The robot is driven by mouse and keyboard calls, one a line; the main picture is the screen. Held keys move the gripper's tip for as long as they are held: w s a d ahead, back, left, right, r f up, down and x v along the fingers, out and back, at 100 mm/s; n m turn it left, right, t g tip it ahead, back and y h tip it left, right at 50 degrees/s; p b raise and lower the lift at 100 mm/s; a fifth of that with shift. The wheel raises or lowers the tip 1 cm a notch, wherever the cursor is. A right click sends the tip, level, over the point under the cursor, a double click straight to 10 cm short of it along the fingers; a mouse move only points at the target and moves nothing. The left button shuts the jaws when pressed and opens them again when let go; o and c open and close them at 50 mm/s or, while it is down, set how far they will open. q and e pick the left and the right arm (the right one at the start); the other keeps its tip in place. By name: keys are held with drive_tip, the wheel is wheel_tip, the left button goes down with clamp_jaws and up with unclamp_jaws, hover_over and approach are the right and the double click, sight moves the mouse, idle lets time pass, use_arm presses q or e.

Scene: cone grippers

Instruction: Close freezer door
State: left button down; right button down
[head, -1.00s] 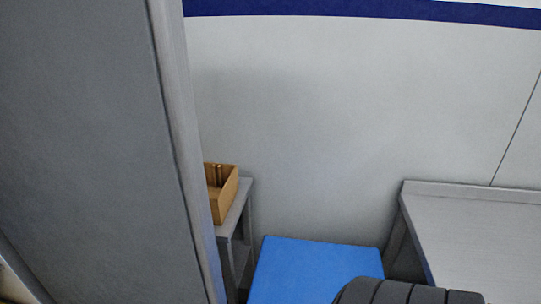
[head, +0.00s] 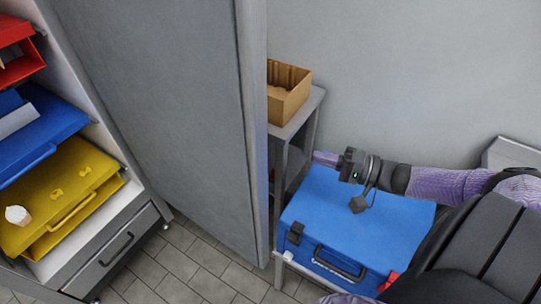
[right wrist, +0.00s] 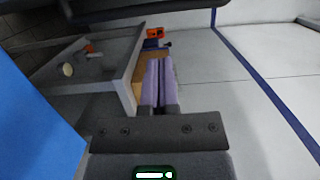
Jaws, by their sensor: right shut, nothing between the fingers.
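The freezer door (head: 165,110) is a tall grey panel that stands open in the head view, swung out from the cabinet on the left. The open freezer cabinet (head: 125,225) shows shelves and a drawer at the bottom. My right gripper (head: 324,158) is to the right of the door's outer edge (head: 252,130), above the blue case, apart from the door. Its purple fingers, also in the right wrist view (right wrist: 159,84), are shut together with nothing between them. My left gripper is not in view.
Red (head: 18,60), blue (head: 45,130) and yellow (head: 75,195) boxes sit in the cabinet. A grey side table (head: 308,115) with a tan box (head: 290,95) stands right of the door. A blue case (head: 395,225) is beside it. Tiled floor (head: 185,262) shows below the door.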

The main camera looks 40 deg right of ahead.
sight(268, 159)
drive_tip(key=w+a, duration=0.2)
drive_tip(key=a, duration=0.1)
drive_tip(key=w+a, duration=0.2)
drive_tip(key=a, duration=0.1)
drive_tip(key=w+a, duration=0.2)
drive_tip(key=a, duration=0.1)
drive_tip(key=shift+w+a, duration=0.2)
drive_tip(key=shift+w, duration=0.2)
